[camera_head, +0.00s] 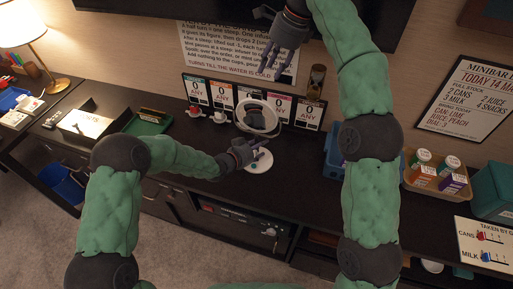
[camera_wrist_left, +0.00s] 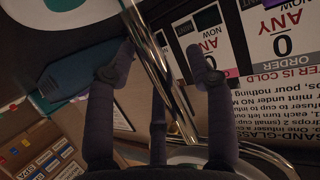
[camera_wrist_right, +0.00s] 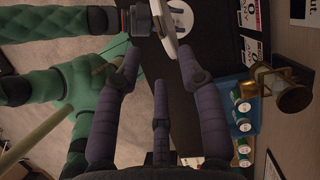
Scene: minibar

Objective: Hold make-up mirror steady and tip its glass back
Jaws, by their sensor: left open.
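The make-up mirror (camera_head: 240,117) stands upright on the dark counter, its round glass (camera_head: 262,118) in a pale ring above a white base (camera_head: 258,162) with a teal centre. My left gripper (camera_head: 258,149) is low beside the stem, just above the base. In the left wrist view the chrome stem (camera_wrist_left: 150,50) runs between its open fingers (camera_wrist_left: 165,65); I cannot tell whether they touch it. My right gripper (camera_head: 268,40) is open and empty, above and behind the mirror. In the right wrist view the mirror's edge (camera_wrist_right: 166,25) lies beyond its parted fingertips (camera_wrist_right: 158,52).
A row of "0 ANY" cards (camera_head: 222,95) stands close behind the mirror. An hourglass (camera_head: 316,80) stands to the right, with a blue bin (camera_head: 334,160) in front. Red and white small items (camera_head: 195,111) are to the left.

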